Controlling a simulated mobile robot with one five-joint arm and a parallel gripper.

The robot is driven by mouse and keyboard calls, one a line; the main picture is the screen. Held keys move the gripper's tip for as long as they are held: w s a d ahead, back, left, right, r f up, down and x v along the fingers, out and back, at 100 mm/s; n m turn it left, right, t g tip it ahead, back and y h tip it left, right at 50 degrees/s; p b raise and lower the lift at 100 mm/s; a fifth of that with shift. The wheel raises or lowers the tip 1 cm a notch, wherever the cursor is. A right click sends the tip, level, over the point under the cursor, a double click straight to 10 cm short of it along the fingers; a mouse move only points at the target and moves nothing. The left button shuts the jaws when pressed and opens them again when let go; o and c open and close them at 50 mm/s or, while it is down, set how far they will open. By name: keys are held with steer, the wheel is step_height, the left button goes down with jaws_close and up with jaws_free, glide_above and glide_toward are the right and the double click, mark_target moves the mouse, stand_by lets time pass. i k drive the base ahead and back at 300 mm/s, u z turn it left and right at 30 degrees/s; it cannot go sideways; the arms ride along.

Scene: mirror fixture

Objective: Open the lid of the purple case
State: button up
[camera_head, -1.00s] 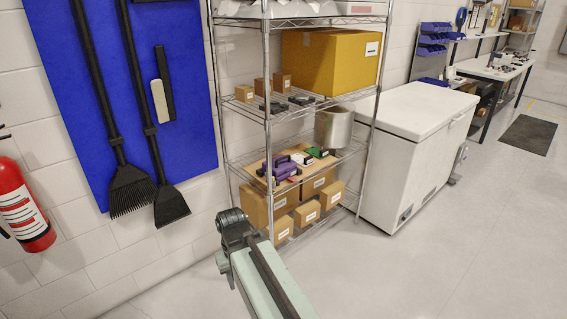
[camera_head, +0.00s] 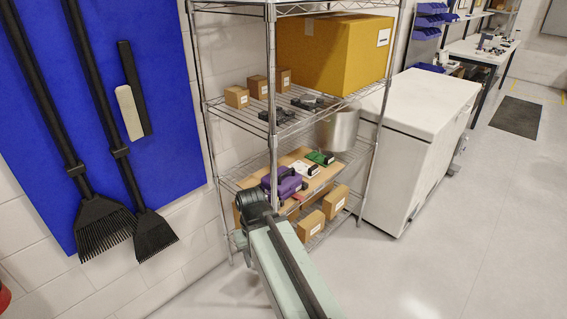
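The purple case (camera_head: 287,184) sits on a wooden board (camera_head: 323,178) on the shelf rack's lower-middle shelf. It is small in the view, and I cannot tell how its lid stands. My arm reaches up from the bottom of the view, and its end is in front of the rack, just below and left of the case. My gripper (camera_head: 240,238) shows only in part, low at the left of the arm's end. Its fingers are too small and hidden to tell whether they are open or shut. I see no contact with the case.
The wire rack (camera_head: 272,95) has metal posts, one close to the case's left. A green-and-white item (camera_head: 320,158) shares the board. Cardboard boxes (camera_head: 310,226) stand below. A white chest freezer (camera_head: 425,120) is at right. The floor in front is clear.

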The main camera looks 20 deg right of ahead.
mark_target(288, 178)
steer(key=u, duration=0.4)
steer(key=i, duration=1.1)
steer(key=u, duration=0.8)
steer(key=k, duration=0.85)
steer(key=u, duration=0.15)
steer(key=i, duration=0.95)
steer(key=z, duration=0.1)
